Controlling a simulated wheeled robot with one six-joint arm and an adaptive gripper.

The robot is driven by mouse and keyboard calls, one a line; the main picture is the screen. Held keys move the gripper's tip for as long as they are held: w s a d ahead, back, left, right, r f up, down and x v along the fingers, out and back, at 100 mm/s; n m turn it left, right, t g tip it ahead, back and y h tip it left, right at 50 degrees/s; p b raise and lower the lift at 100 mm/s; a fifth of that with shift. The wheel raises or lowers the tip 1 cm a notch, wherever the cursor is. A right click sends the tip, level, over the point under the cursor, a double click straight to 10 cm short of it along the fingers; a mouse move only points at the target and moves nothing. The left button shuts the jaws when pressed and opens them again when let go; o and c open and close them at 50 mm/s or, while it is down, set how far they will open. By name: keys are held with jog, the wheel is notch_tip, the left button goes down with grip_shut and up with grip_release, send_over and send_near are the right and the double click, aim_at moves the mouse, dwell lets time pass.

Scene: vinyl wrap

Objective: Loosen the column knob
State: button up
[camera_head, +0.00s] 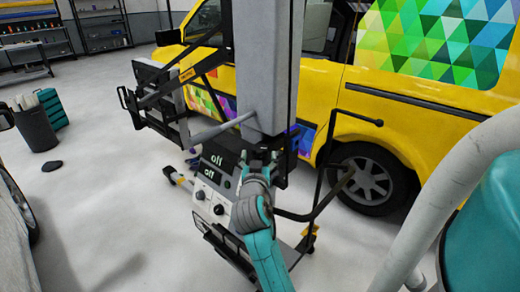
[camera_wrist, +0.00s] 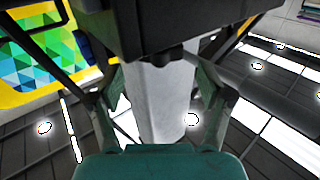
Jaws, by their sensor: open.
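The tall grey column (camera_head: 265,70) stands in the middle of the head view, with a dark carriage block around its lower part. My gripper (camera_head: 261,158) is at the lower front of this block. In the wrist view the dark lobed column knob (camera_wrist: 168,57) sticks out from the underside of the dark block (camera_wrist: 165,22), with the pale column (camera_wrist: 158,105) behind it. My gripper also shows in the wrist view (camera_wrist: 163,82), open, its fingers spread on both sides of the column and knob. Contact with the knob cannot be seen. In the head view I cannot make out the knob.
A control box (camera_head: 212,185) with two "off" displays and small dials stands below the block. Black bars and a frame (camera_head: 322,165) stick out to the right. A yellow van (camera_head: 405,115) stands close behind.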

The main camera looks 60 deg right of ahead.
aim_at(260, 148)
jog(key=shift+x, duration=2.55)
jog(key=c, duration=1.2)
